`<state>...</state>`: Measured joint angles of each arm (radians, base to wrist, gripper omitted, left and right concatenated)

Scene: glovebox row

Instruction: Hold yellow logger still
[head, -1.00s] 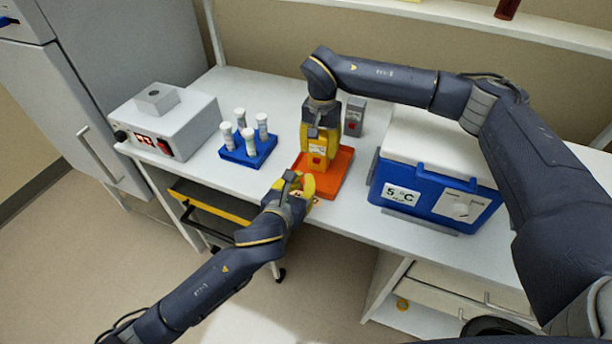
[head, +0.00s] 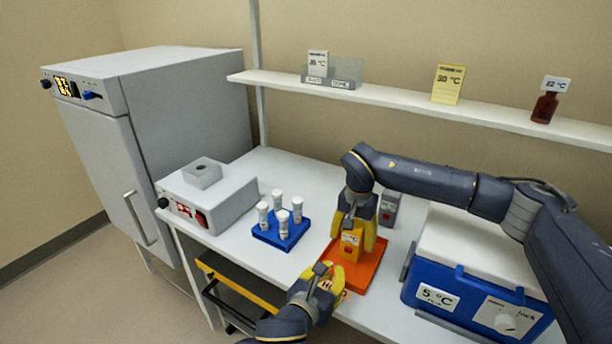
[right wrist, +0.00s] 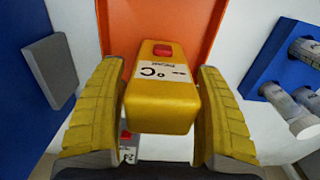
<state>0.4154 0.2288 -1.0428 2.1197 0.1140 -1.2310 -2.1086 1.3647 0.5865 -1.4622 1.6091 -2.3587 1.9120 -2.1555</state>
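The yellow logger (head: 350,248), with a white label and a red patch, stands on the orange tray (head: 369,273). My right gripper (head: 357,236) comes from above with its yellow fingers on either side of it. In the right wrist view the logger (right wrist: 161,100) sits between the two fingers, close along both sides; a small gap seems to show near the tips. My left gripper (head: 330,284) is low at the tray's front edge, apart from the logger. It partly covers a lettered label there, and its finger opening is unclear.
A blue rack (head: 281,236) with several white-capped tubes stands left of the tray. A blue cooler (head: 470,300) is close on the right. A small grey box (head: 389,208) stands just behind the tray. A shelf (head: 420,108) runs above the bench.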

